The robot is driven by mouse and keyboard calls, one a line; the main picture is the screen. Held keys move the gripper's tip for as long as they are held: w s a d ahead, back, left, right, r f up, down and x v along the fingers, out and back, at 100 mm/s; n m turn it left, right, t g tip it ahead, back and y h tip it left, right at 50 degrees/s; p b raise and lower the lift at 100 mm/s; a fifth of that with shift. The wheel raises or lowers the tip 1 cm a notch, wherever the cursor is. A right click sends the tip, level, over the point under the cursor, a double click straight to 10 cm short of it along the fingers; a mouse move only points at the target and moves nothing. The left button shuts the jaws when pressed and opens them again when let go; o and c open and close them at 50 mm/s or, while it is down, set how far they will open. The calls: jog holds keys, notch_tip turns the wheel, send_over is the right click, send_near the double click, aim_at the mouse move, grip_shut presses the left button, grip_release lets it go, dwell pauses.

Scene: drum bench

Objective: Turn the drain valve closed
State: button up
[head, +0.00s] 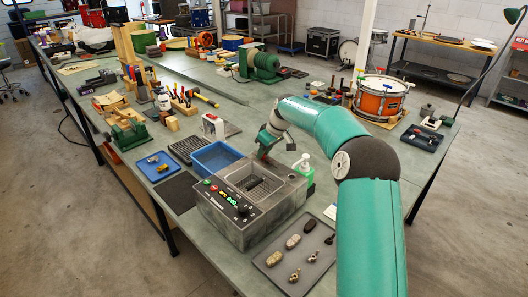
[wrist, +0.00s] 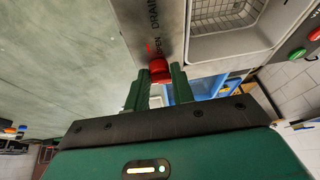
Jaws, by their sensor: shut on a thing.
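The drain valve's red handle (wrist: 159,68) shows in the wrist view, on the metal side of the basket cleaner, beside the printed words OPEN and DRAIN. My gripper (wrist: 159,78) has its two green fingers on either side of the handle and is shut on it. In the head view my gripper (head: 264,153) is at the far side of the steel cleaner (head: 236,225), and the valve is hidden there. The cleaner's wire basket (wrist: 222,14) shows at the top of the wrist view. How far the handle is turned is hard to tell.
A blue tray (head: 209,166) stands close to the left of the cleaner. A green-labelled bottle (head: 304,167) stands at its right. A grey mat with metal parts (head: 270,262) lies in front. An orange drum (head: 380,97) stands farther back right.

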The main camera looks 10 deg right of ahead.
jog(key=shift+d+n, duration=0.2)
jog(key=shift+n, duration=0.4)
jog(key=o, duration=0.9)
jog(key=shift+w, duration=0.1)
jog(key=shift+o, duration=0.2)
jog(key=shift+r, duration=0.1)
jog(key=v, duration=1.3)
jog(key=shift+d+r, duration=0.15)
jog(key=shift+r, duration=0.25)
